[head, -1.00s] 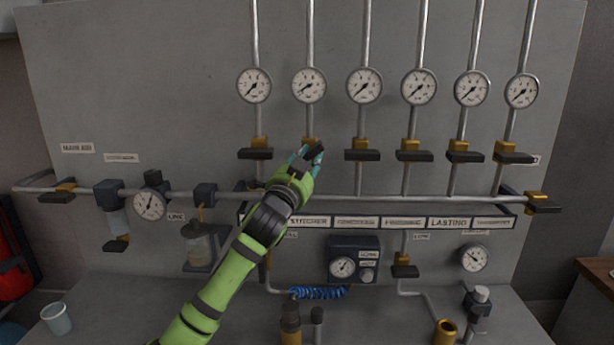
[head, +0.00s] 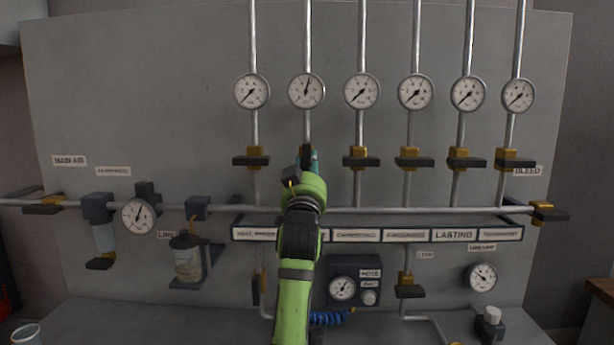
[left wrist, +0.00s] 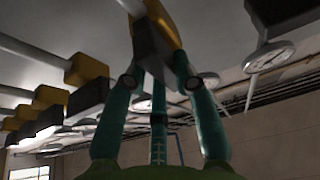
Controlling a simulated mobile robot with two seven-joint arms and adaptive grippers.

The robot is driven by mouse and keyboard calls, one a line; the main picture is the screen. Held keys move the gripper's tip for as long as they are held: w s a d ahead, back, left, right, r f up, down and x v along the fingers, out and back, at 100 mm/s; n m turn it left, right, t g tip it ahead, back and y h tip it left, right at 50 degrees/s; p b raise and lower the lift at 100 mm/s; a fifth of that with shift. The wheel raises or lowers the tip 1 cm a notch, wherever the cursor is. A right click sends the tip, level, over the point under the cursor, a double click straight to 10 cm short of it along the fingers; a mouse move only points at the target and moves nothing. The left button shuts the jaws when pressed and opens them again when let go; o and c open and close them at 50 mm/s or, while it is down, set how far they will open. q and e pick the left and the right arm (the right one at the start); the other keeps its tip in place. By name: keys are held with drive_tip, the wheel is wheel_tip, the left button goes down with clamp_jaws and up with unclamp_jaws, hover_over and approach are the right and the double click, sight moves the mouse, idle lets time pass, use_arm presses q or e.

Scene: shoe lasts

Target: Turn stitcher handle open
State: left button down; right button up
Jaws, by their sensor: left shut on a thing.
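The stitcher valve is the second from the left in the upper row. Its dark handle (left wrist: 152,58) shows in the left wrist view between my left gripper's teal fingers, below the gold valve body (left wrist: 163,18). My left gripper (head: 308,158) is shut on this handle. In the head view the gripper and green arm hide most of the valve and the stitcher label. The handle looks in line with the upright pipe, though it is mostly covered. The stitcher gauge (head: 306,90) above has its needle pointing nearly up. My right gripper is not in view.
Neighbouring valves (head: 251,157) and (head: 361,157) have handles lying crosswise, close on both sides. A horizontal pipe (head: 400,210) and label strip (head: 383,236) run below. A lubricator jar (head: 188,260) hangs at lower left. The panel above the gauges is clear apart from pipes.

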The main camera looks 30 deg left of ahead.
use_arm(q)
drive_tip(key=shift+n+g+y+b, duration=0.3)
drive_tip(key=shift+n+y, duration=0.2)
drive_tip(key=shift+n, duration=0.4)
drive_tip(key=c, duration=1)
unclamp_jaws()
drive_tip(key=v, duration=1.2)
drive_tip(key=shift+w, duration=0.1)
